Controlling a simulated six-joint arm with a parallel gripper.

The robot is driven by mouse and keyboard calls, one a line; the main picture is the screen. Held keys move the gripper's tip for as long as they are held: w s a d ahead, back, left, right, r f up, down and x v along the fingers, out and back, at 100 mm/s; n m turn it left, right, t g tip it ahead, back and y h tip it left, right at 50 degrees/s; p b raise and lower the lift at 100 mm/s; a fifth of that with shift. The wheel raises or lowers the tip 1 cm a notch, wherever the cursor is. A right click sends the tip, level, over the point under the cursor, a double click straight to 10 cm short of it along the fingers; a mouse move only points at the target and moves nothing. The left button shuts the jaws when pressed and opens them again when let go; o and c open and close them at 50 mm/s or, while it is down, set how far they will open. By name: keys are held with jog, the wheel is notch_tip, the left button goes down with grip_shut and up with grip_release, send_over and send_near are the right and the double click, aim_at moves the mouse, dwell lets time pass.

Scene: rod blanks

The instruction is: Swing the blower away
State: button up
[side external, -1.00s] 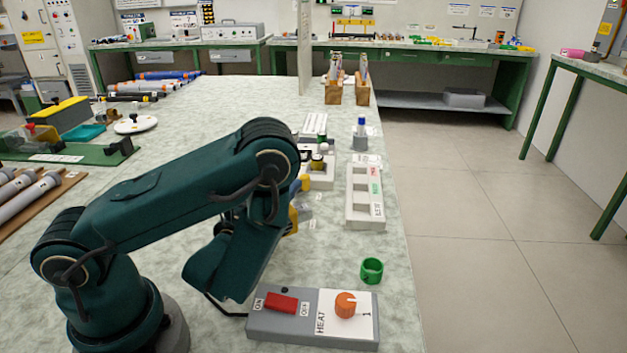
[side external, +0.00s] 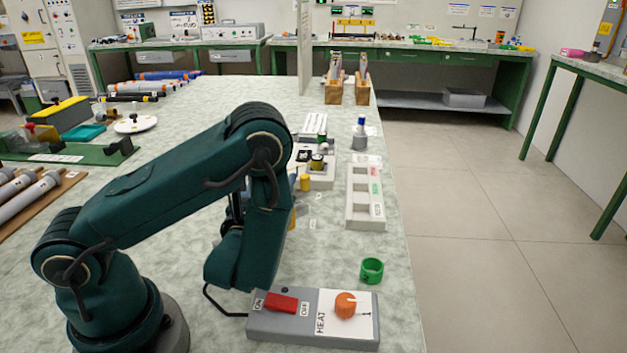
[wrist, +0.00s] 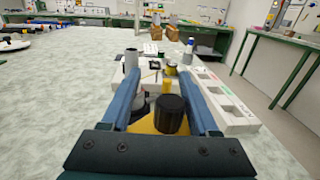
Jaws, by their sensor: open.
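My gripper (wrist: 160,82) is open in the wrist view, with its two blue fingers spread. Between and below them are a yellow part (wrist: 145,125) and an upright black-topped cylinder (wrist: 171,113), probably parts of the blower; I cannot tell whether a finger touches them. A grey tube (wrist: 131,60) stands just beyond the left fingertip. In the side view my arm hides the gripper and most of this area. Only a yellow cylinder (side external: 304,183) and a sliver of yellow show past it. The blower's full shape is hidden.
A grey control box (side external: 270,322) with a red switch and orange knob stands at the front. A green ring (side external: 371,271) lies behind it. A pale slotted tray (side external: 352,211) lies along the bench's right edge. A small fixture (side external: 322,178) and a blue-capped bottle (side external: 359,138) stand beyond.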

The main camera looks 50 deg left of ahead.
jog(key=s+a+n+g+y, duration=0.2)
jog(key=a+n+g+y, duration=0.3)
jog(key=g, duration=0.1)
jog(key=s+d+r+n+g+h, duration=0.3)
jog(key=s+n+g, duration=0.2)
jog(key=n, duration=0.5)
jog(key=s+d+r+n+g+h, duration=0.2)
jog(key=s+r+n+g, duration=0.25)
jog(key=n, duration=0.45)
jog(key=d+r+n+t+h, duration=0.1)
jog(key=d+r+n+h, duration=0.1)
jog(key=d+n+h, duration=0.3)
jog(key=d+r+n+t+h, duration=0.2)
jog(key=d+n+h, duration=0.3)
jog(key=d, duration=0.5)
jog(key=r+n, duration=0.1)
jog(key=n, duration=0.1)
jog(key=shift+s+n+h, duration=0.25)
jog(key=shift+n+h, duration=0.15)
